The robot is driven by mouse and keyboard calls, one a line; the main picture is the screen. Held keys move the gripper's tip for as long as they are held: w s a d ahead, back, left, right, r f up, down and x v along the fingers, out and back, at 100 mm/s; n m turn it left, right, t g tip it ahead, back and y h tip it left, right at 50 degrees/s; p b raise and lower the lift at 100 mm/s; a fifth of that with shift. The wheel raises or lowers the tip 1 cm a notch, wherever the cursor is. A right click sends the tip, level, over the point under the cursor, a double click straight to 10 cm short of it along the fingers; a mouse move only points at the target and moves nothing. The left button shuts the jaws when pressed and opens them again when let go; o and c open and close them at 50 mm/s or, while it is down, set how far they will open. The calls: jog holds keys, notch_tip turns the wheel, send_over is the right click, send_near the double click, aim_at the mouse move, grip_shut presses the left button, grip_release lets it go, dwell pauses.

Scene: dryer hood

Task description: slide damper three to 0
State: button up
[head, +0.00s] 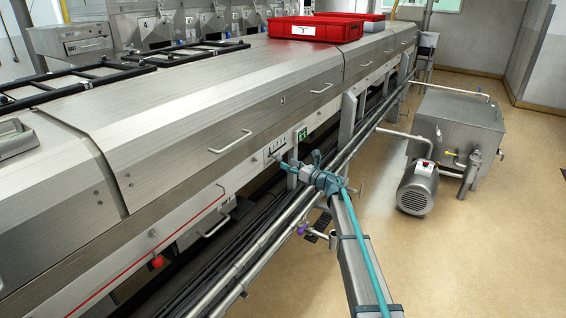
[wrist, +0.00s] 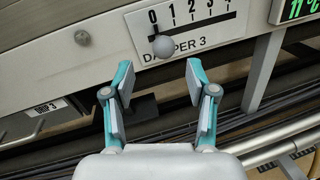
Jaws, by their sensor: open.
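The damper 3 scale plate (wrist: 222,28) is white with black digits, 0 at its left end, on the steel hood side. It also shows small in the head view (head: 274,149). The round grey damper knob (wrist: 163,46) stands below the 0, at the left end of the scale; whether it sits exactly on the 0 mark is hard to tell. My gripper (wrist: 159,78) is open and empty, its teal fingers pointing at the plate. The knob appears just beyond and between the fingertips, with no visible contact. In the head view, my gripper (head: 291,165) is close to the hood side.
A green-lit display (wrist: 298,8) is right of the plate. A bolt head (wrist: 82,39) and a small label (wrist: 46,106) are to the left. Steel pipes (head: 262,240) run below the hood. A motor (head: 417,188) and steel tank (head: 455,125) stand on the floor at right.

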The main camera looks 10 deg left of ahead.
jog(key=v, duration=0.6)
